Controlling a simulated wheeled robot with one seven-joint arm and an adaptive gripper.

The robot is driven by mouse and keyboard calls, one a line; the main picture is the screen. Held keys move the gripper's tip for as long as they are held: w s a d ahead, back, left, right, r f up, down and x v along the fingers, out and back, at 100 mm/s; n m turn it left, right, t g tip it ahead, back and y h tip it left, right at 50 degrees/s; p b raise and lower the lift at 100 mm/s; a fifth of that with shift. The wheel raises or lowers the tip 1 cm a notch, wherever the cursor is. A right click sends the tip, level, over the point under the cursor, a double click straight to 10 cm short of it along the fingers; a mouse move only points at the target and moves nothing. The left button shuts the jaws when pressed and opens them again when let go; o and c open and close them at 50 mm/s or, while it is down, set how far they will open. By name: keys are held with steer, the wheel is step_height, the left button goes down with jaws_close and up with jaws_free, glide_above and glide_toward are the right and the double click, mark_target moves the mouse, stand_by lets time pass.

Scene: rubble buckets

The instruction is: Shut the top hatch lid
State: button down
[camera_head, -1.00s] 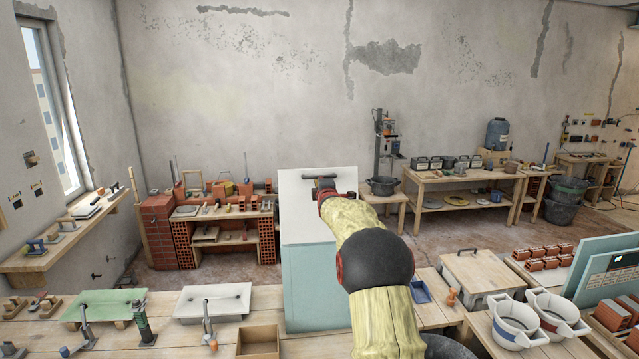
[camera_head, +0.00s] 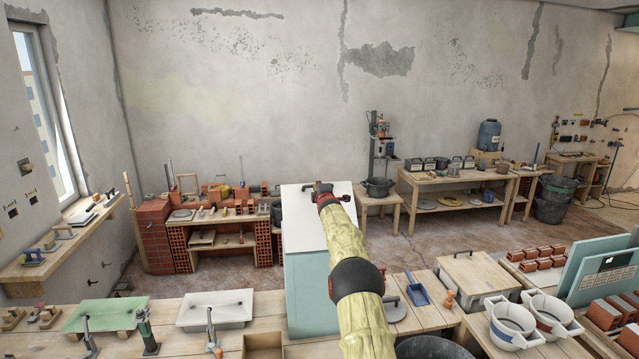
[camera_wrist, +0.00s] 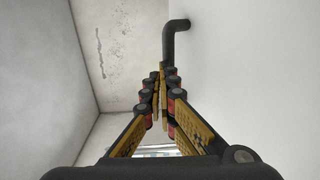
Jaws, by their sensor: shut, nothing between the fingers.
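The top hatch lid (camera_head: 301,222) is a white panel on a pale teal cabinet (camera_head: 305,300) in the middle of the head view. It looks raised at a slant; its exact angle is hard to tell. A dark bar handle (camera_head: 309,188) is near its upper edge. My gripper (camera_head: 322,191) is beside the handle, with my arm covering the lid's right part. In the wrist view, my gripper (camera_wrist: 163,72) is shut and empty, its tips by the bent dark handle (camera_wrist: 171,40). The white lid surface (camera_wrist: 250,75) fills the right side. Contact is unclear.
White buckets (camera_head: 515,325) stand at the right. Brick shelving (camera_head: 205,240) and a worktable (camera_head: 460,180) stand behind, with open floor between.

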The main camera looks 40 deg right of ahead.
steer(key=shift+w+d+f+p, duration=0.3)
steer(key=shift+w+p, duration=0.15)
steer(key=shift+p, duration=0.1)
steer(key=shift+w+d+f+p, duration=0.15)
steer(key=shift+w+d+p, duration=0.1)
steer(key=shift+w+p, duration=0.25)
steer(key=shift+w+d+f+p, duration=0.35)
steer(key=shift+w+f+p, duration=0.25)
steer(key=shift+p, duration=0.25)
